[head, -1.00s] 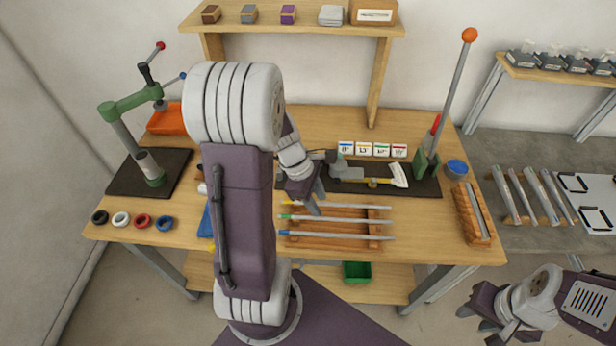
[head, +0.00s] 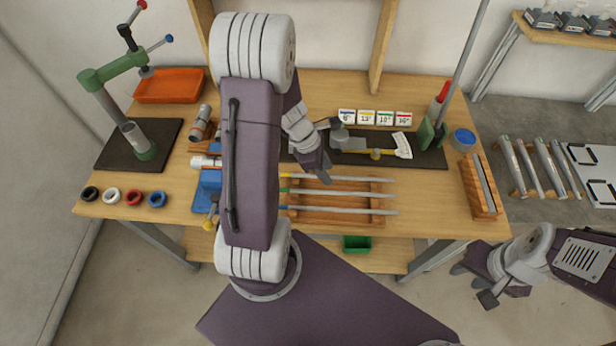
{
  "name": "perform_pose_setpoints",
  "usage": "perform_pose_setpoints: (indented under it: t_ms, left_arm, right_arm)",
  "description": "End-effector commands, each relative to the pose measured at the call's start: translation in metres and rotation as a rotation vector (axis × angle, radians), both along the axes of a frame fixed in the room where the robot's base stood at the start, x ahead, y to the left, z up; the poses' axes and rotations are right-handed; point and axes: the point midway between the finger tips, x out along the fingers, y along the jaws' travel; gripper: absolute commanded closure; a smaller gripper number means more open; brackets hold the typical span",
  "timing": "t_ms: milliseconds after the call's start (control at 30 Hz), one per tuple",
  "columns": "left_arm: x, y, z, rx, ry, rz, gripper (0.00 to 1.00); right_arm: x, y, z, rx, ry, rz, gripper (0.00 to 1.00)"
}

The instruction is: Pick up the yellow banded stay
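The yellow banded stay (head: 362,179) is a thin grey rod with a yellow band near its left end. It lies at the back of a wooden rack (head: 335,222), in the middle of the bench. A green banded rod (head: 350,194) and a blue banded rod (head: 350,210) lie in front of it. My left gripper (head: 325,176) points down at the yellow banded stay and covers part of it. I cannot tell whether it touches the stay or how far its fingers are apart. My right gripper (head: 473,283) is open and empty, off the bench's front right.
A dark mat with a yellow-handled tool (head: 375,154) lies behind the rack. A green press (head: 110,75) stands at the left. A wooden block holder (head: 477,185) stands at the right. Several coloured rings (head: 134,198) sit at the front left.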

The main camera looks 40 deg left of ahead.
Motion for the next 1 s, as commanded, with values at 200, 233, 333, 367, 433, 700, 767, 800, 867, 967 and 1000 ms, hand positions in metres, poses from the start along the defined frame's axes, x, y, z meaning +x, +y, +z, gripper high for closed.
perform_pose_setpoints:
  t_ms: [200, 233, 333, 367, 433, 700, 767, 800, 867, 967, 1000]
  left_arm:
    - [0.0016, -0.0028, -0.0083, 0.000, 0.000, 0.000, 0.63]
    - [0.0016, -0.0028, -0.0082, 0.000, 0.000, 0.000, 0.63]
    - [0.0016, -0.0027, -0.0081, 0.000, 0.000, 0.000, 0.63]
    - [0.0016, -0.0028, -0.0082, 0.000, 0.000, 0.000, 0.63]
    - [0.0016, -0.0027, -0.0087, 0.000, 0.000, 0.000, 0.63]
    - [0.0016, -0.0026, -0.0127, 0.000, 0.000, 0.000, 0.63]
    - [0.0016, -0.0026, -0.0132, 0.000, 0.000, 0.000, 0.63]
    - [0.0016, -0.0026, -0.0132, 0.000, 0.000, 0.000, 0.63]
    - [0.0017, -0.0027, -0.0131, 0.000, 0.000, 0.000, 0.63]
    - [0.0016, -0.0026, -0.0130, 0.000, 0.000, 0.000, 0.63]
    - [0.0016, -0.0026, -0.0130, 0.000, 0.000, 0.000, 0.63]
  right_arm:
    - [0.0000, 0.0000, -0.0031, 0.000, 0.000, 0.000, 0.64]
    - [0.0000, 0.0000, -0.0031, 0.000, 0.000, 0.000, 0.64]
    - [0.0000, 0.0001, -0.0031, 0.000, 0.000, 0.000, 0.64]
    - [0.0000, 0.0001, -0.0032, 0.000, 0.000, 0.000, 0.64]
    - [0.0001, 0.0000, -0.0036, 0.000, 0.000, 0.000, 0.64]
    - [0.0001, 0.0000, -0.0065, 0.000, 0.000, 0.000, 0.64]
    - [0.0000, 0.0000, -0.0069, 0.000, 0.000, 0.000, 0.64]
    - [0.0000, 0.0000, -0.0069, 0.000, 0.000, 0.000, 0.64]
    - [0.0000, 0.0000, -0.0067, 0.000, 0.000, 0.000, 0.64]
    - [0.0000, 0.0000, -0.0066, 0.000, 0.000, 0.000, 0.64]
    - [0.0000, 0.0000, -0.0066, 0.000, 0.000, 0.000, 0.64]
